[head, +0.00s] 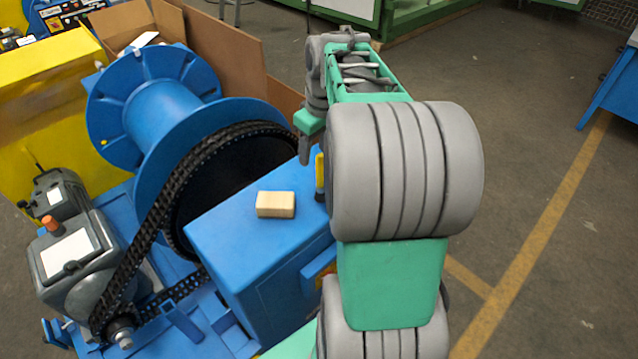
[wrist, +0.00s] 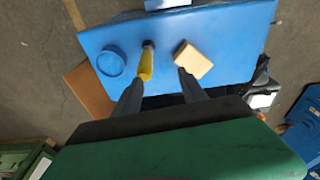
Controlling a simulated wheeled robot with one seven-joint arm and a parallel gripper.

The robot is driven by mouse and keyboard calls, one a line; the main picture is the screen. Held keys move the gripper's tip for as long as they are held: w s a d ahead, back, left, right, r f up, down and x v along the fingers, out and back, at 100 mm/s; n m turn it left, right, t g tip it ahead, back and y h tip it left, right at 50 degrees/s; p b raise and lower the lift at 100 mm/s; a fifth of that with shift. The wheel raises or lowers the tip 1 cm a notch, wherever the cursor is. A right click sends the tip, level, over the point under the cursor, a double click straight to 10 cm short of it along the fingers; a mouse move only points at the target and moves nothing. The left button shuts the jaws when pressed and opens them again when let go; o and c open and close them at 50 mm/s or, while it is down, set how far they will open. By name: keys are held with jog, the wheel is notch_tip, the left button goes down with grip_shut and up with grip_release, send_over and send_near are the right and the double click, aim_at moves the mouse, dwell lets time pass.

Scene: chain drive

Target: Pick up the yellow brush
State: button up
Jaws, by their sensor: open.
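In the head view only a strip of the brush (head: 320,172) shows beside my grey arm, which hides the rest. My gripper (wrist: 158,78) is open. Its two dark fingers show in the wrist view, with the brush's near yellow end between them in the picture, closer to the left finger. I cannot tell how high the fingers are above the brush.
A wooden block (wrist: 193,60) lies right of the brush, close to the right finger; it also shows in the head view (head: 276,205). A round blue lid or dish (wrist: 111,62) lies left of the brush. A large blue reel with a black chain (head: 150,225) stands beside the cabinet.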

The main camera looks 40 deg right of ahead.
aim_at(321, 167)
jog(key=d, duration=0.1)
jog(key=d+f, duration=0.1)
jog(key=d, duration=0.1)
jog(key=shift+d+f, duration=0.1)
jog(key=shift+f, duration=0.2)
jog(key=f, duration=0.2)
jog(key=f+p, duration=0.1)
jog(key=f, duration=0.1)
jog(key=w+f, duration=0.1)
jog(key=f, duration=0.1)
jog(key=shift+a+f+p, duration=0.3)
jog(key=shift+f+p, duration=0.05)
jog(key=shift+f, duration=0.05)
grip_shut()
